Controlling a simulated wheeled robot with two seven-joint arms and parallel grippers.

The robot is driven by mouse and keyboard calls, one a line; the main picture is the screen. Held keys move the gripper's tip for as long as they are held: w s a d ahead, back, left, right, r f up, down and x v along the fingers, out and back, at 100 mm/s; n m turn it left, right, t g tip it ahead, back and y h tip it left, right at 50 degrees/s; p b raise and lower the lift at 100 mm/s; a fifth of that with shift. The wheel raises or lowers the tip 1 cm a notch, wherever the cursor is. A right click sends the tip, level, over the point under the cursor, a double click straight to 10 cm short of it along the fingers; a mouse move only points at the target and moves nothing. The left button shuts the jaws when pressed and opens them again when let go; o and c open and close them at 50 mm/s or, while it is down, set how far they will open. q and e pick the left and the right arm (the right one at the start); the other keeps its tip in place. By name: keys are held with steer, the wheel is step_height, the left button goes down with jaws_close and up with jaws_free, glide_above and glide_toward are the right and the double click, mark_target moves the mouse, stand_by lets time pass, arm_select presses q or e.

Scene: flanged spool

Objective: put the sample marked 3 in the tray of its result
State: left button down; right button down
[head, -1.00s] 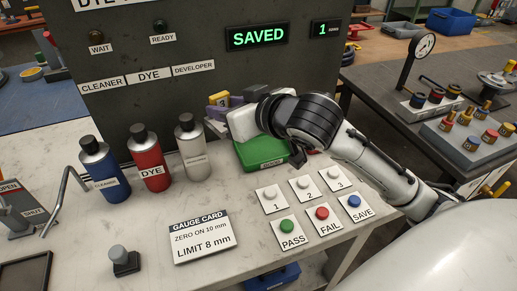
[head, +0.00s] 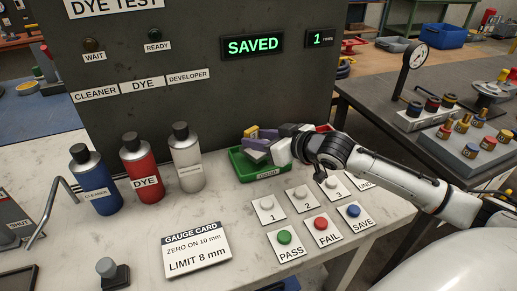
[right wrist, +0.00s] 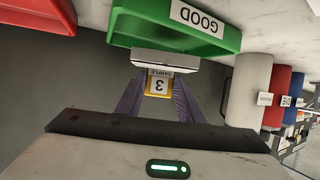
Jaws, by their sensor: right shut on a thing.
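The sample marked 3 (head: 252,132) has a yellow end with a white number label. In the right wrist view the sample (right wrist: 158,86) sits between the purple fingers of my right gripper (right wrist: 160,98), which is shut on it. The right gripper (head: 270,141) holds it tilted, over or just behind the green tray in the head view; its exact height is unclear. The green tray (head: 241,167) is labelled GOOD in the wrist view (right wrist: 119,30). A red tray (right wrist: 40,12) is beside it, mostly hidden behind my arm in the head view. My left gripper is out of view.
The display (head: 252,46) reads SAVED. Cleaner (head: 95,183), dye (head: 142,165) and developer (head: 187,160) bottles stand left of the green tray. Buttons, including PASS (head: 284,237), FAIL (head: 320,224) and SAVE (head: 353,211), lie in front. A gauge card (head: 196,247) lies on the bench.

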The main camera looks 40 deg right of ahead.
step_height(320, 180, down, 3)
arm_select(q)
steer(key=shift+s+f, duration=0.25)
arm_select(e)
steer(key=shift+f, duration=0.1)
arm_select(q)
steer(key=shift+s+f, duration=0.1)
arm_select(e)
steer(key=c, duration=1.2)
jaws_free()
steer(key=shift+f, duration=0.1)
steer(key=shift+s, duration=0.1)
steer(key=p+v, duration=0.1)
steer(key=v, duration=0.9)
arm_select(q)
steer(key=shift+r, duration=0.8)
arm_select(e)
steer(key=shift+v, duration=1)
